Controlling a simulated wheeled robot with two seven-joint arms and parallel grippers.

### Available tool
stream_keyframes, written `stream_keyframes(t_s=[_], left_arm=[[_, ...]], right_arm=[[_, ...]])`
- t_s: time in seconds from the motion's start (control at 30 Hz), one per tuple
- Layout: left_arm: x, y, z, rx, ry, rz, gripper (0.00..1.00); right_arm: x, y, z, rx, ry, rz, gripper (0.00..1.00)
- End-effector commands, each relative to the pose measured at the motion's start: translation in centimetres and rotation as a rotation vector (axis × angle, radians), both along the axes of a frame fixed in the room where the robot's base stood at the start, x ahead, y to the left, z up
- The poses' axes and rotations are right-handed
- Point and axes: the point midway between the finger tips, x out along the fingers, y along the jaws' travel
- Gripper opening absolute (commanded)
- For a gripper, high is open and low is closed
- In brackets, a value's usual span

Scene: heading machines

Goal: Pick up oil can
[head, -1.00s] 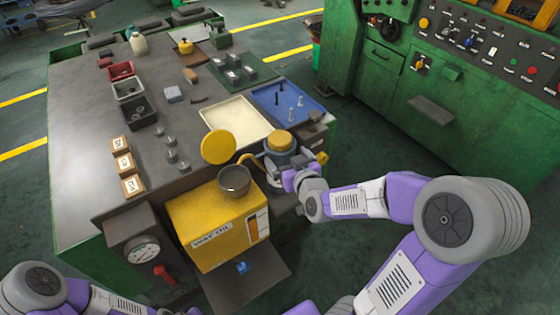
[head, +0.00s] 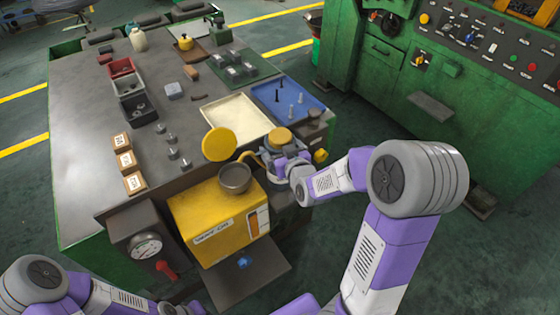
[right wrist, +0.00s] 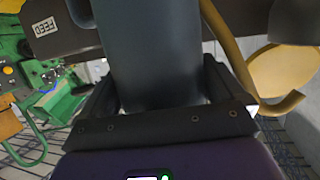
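The oil can (head: 280,138) has a blue-grey body, a yellow cap and a curved yellow spout. It stands at the table's near right corner, behind the yellow way-oil box. My right gripper (head: 287,162) is at the can's body, with its arm coming from the right. In the right wrist view, the can's blue-grey body (right wrist: 150,50) fills the space between the two dark fingers (right wrist: 155,95). The fingers flank it closely; whether they press on it is unclear. My left arm shows at the lower left, and its fingertips are not visible.
The yellow way-oil box (head: 205,225) with a dark bowl-shaped funnel (head: 235,177) and raised yellow lid (head: 219,145) stands just left of my right gripper. A cream tray (head: 237,120) and blue tray (head: 290,100) lie behind the can. A green machine (head: 430,120) stands right.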

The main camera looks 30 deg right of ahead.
Motion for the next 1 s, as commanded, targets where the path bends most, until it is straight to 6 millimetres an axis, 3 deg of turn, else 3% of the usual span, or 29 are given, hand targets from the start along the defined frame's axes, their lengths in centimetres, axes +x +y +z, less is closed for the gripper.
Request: stream_keyframes(t_s=[0.03,0.3,0.57,1.0], left_arm=[[0.0,0.0,0.0,0.0,0.0,0.0,0.0],[0.0,0.0,0.0,0.0,0.0,0.0,0.0],[0.0,0.0,0.2,0.0,0.0,0.0,0.0],[0.0,0.0,3.1,0.0,0.0,0.0,0.0]], right_arm=[[0.0,0.0,0.0,0.0,0.0,0.0,0.54],[0.0,0.0,0.2,0.0,-0.004,0.0,0.15],[0.1,0.0,0.6,0.0,-0.005,0.0,0.15],[0.0,0.0,8.4,0.001,-0.009,-0.001,0.15]])
